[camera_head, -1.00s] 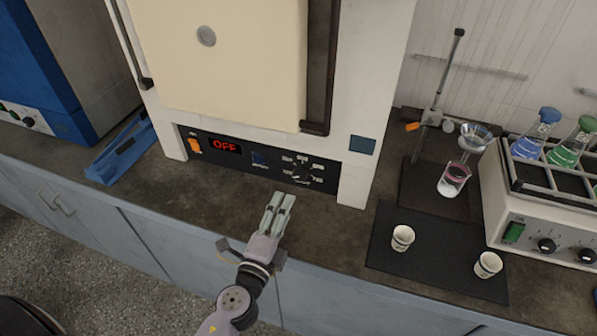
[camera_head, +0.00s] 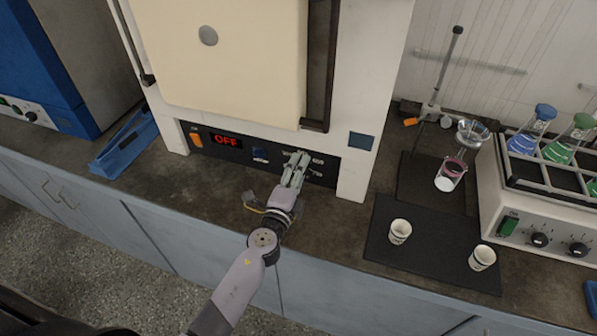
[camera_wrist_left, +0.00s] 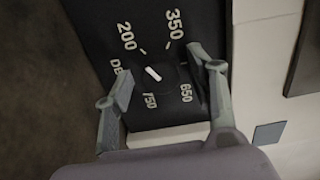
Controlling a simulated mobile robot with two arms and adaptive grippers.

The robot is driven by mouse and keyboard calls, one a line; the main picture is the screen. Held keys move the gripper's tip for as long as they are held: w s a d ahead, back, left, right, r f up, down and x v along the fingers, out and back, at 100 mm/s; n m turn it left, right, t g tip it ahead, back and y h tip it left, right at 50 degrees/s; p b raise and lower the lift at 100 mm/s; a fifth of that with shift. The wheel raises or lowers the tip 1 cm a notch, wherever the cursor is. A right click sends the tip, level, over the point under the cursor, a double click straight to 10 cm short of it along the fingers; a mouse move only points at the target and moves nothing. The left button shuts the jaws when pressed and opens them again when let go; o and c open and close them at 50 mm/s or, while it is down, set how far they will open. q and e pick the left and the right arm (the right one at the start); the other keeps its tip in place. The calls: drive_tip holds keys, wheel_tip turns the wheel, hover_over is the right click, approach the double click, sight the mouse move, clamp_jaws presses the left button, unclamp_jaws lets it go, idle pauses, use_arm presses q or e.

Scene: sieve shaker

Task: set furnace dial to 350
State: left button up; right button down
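The furnace (camera_head: 352,100) stands at the back with its door shut and its display (camera_head: 227,141) reading OFF. Its dial (camera_wrist_left: 153,73) shows in the left wrist view as a dark knob with a white pointer mark, among the labels 200, 350, 650 and 750. The mark lies slantwise; which end points is unclear. My left gripper (camera_head: 296,160) is at the panel in front of the dial and hides most of it in the head view. In the wrist view its fingers (camera_wrist_left: 162,75) are spread either side of the dial with gaps. My right gripper is not in view.
Two cups (camera_head: 400,231) stand on a black mat (camera_head: 420,258) at the right. The counter before the furnace is clear.

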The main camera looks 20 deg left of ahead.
use_arm(q)
drive_tip(key=c, duration=1.1)
drive_tip(key=shift+m, duration=0.4)
drive_tip(key=m, duration=0.4)
drive_tip(key=shift+m, duration=0.4)
drive_tip(key=m+p, duration=0.1)
drive_tip(key=m, duration=0.5)
drive_tip(key=o, duration=1.1)
drive_tip(key=shift+o, duration=0.2)
